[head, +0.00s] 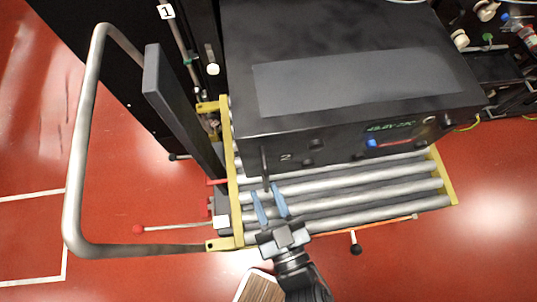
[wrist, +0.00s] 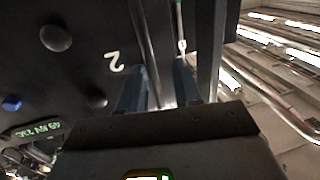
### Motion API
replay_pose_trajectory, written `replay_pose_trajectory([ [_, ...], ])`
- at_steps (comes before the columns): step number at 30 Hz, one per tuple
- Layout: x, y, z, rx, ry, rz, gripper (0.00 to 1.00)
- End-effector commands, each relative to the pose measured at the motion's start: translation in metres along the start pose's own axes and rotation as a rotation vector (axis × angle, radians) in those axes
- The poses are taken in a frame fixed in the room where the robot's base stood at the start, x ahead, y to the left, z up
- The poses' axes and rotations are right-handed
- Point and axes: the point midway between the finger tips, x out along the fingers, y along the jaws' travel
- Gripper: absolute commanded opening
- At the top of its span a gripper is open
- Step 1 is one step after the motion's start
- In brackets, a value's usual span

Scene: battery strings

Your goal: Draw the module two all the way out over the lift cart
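Module two (head: 350,145) is a large black box with a "2", a green display and a blue knob on its front face. It lies over the rollers of the lift cart (head: 444,178), with several rollers bare in front of it. Its front also shows in the wrist view (wrist: 85,75). A dark vertical handle (head: 265,165) stands at the left of its front and shows as a bar in the wrist view (wrist: 147,45). My gripper (head: 268,192) is at the handle's lower end. Its blue fingers are apart, one on each side of the bar. The module's back end is out of view.
The cart has yellow side rails, a dark mast (head: 178,110) and a grey push bar (head: 85,130) at the left. A red-knobbed lever (head: 138,229) sticks out at lower left. Cables and fittings (head: 485,40) are at the right.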

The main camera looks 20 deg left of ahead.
Motion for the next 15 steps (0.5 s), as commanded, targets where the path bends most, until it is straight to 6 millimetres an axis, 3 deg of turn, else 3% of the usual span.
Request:
replay_pose_trajectory([
  [10,0.001,0.002,-0.003,0.0,0.006,0.003,0.32],
  [15,-0.013,0.001,-0.002,0.001,0.005,0.003,0.32],
])
